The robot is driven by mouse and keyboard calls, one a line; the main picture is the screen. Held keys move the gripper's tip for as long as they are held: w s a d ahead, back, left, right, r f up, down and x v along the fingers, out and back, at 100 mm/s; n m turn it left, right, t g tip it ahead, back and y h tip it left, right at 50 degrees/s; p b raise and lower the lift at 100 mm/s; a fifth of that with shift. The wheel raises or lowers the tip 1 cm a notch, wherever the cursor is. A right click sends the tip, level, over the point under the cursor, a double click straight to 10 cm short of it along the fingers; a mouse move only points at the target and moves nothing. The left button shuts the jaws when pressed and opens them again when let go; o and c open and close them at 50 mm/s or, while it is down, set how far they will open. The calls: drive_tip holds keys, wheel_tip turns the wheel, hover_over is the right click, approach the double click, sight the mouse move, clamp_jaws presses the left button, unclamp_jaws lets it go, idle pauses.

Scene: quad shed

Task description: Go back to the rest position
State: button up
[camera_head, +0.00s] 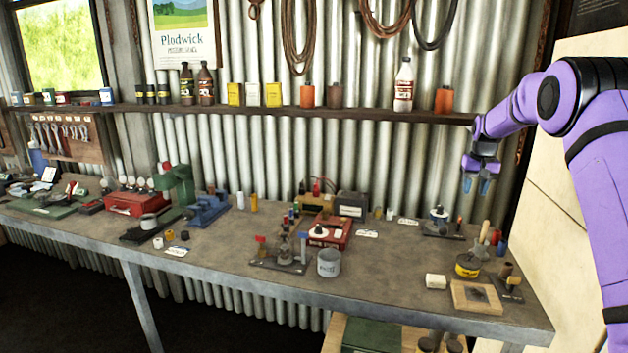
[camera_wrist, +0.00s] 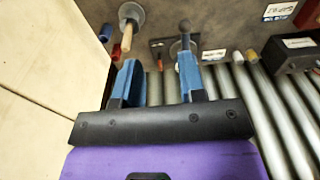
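My gripper (camera_head: 481,186) is at the right in the head view, raised above the back right of the workbench (camera_head: 400,268) and in front of the corrugated wall. My purple arm reaches to it from the right edge. In the wrist view the two blue fingers of my gripper (camera_wrist: 158,82) stand apart with nothing between them. The gripper is open and empty.
A shelf (camera_head: 290,110) with bottles and tins runs along the wall near my gripper's height. Below it on the bench are a yellow tin (camera_head: 467,267), a wooden block (camera_head: 476,297) and a grey cup (camera_head: 329,263). A pale panel (camera_wrist: 45,80) stands close by.

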drive_tip(key=s+a+r+t, duration=0.1)
drive_tip(key=s+a+r, duration=0.3)
drive_tip(key=s+r, duration=0.3)
drive_tip(key=s+a+r+n, duration=0.1)
drive_tip(key=s+a+r, duration=0.4)
drive_tip(key=s, duration=0.4)
drive_tip(key=s+a+r+t, duration=0.1)
drive_tip(key=s+a+r, duration=0.1)
drive_tip(key=s+r, duration=0.55)
drive_tip(key=s+a+f, duration=0.2)
drive_tip(key=s, duration=0.8)
drive_tip(key=s+a+f+n+t, duration=0.1)
drive_tip(key=s+a, duration=0.1)
drive_tip(key=s, duration=0.7)
drive_tip(key=s+a+f+n+t, duration=0.1)
drive_tip(key=s+a+f, duration=0.1)
drive_tip(key=s, duration=0.8)
drive_tip(key=shift+s+a+f, duration=0.35)
